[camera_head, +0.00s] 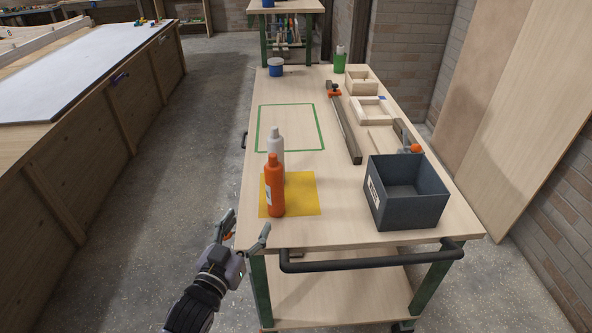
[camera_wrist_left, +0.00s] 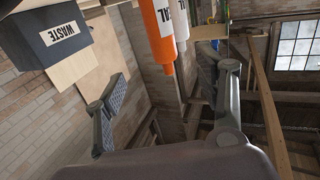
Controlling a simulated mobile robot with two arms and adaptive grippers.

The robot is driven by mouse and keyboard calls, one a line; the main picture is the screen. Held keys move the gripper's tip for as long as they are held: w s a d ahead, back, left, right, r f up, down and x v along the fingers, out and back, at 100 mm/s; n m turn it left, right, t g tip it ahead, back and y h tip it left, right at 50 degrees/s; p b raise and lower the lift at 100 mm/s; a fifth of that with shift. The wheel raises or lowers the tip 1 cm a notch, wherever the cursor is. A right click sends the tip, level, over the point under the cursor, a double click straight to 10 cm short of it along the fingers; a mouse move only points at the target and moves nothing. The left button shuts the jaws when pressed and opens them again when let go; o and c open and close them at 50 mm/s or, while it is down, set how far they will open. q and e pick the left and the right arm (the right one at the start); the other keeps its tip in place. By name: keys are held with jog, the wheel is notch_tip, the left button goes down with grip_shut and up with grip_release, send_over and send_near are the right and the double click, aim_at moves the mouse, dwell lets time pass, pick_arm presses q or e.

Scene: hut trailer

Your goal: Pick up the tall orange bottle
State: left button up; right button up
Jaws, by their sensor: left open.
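The tall orange bottle (camera_head: 274,188) stands upright on a yellow square (camera_head: 304,192) near the front left of the workbench. A white bottle (camera_head: 276,145) stands just behind it. My left gripper (camera_head: 247,232) is open and empty, apart from the bottle, at the bench's front left corner. In the left wrist view the orange bottle (camera_wrist_left: 158,30) shows at the top, beyond the open fingers (camera_wrist_left: 165,100), with the white bottle (camera_wrist_left: 180,20) to its right. My right gripper is in neither view.
A dark grey bin (camera_head: 405,195) stands at the front right; its label reads WASTE in the left wrist view (camera_wrist_left: 60,35). A clamp (camera_head: 343,125), wooden frames (camera_head: 371,108), a green bottle (camera_head: 340,62) and a blue cup (camera_head: 276,67) lie farther back. A black handle (camera_head: 370,259) runs along the front edge.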

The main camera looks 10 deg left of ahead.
pick_arm(q)
jog(key=w+r, duration=0.1)
jog(key=r, duration=0.1)
jog(key=p, duration=0.1)
send_near(271, 182)
jog(key=w, duration=0.7)
jog(key=shift+d+p, duration=0.35)
jog(key=shift+w, duration=0.45)
jog(key=shift+w+d+f+p, duration=0.15)
jog(key=shift+w+p, duration=0.1)
jog(key=shift+w, duration=0.9)
jog(key=shift+w+d+f+p, duration=0.1)
jog(key=shift+w+p, duration=0.1)
jog(key=shift+w, duration=0.95)
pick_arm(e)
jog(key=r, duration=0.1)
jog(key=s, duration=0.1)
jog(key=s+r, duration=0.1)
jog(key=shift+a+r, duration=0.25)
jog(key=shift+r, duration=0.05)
pick_arm(q)
jog(key=shift+c, duration=0.2)
jog(key=shift+r, duration=0.1)
grip_shut()
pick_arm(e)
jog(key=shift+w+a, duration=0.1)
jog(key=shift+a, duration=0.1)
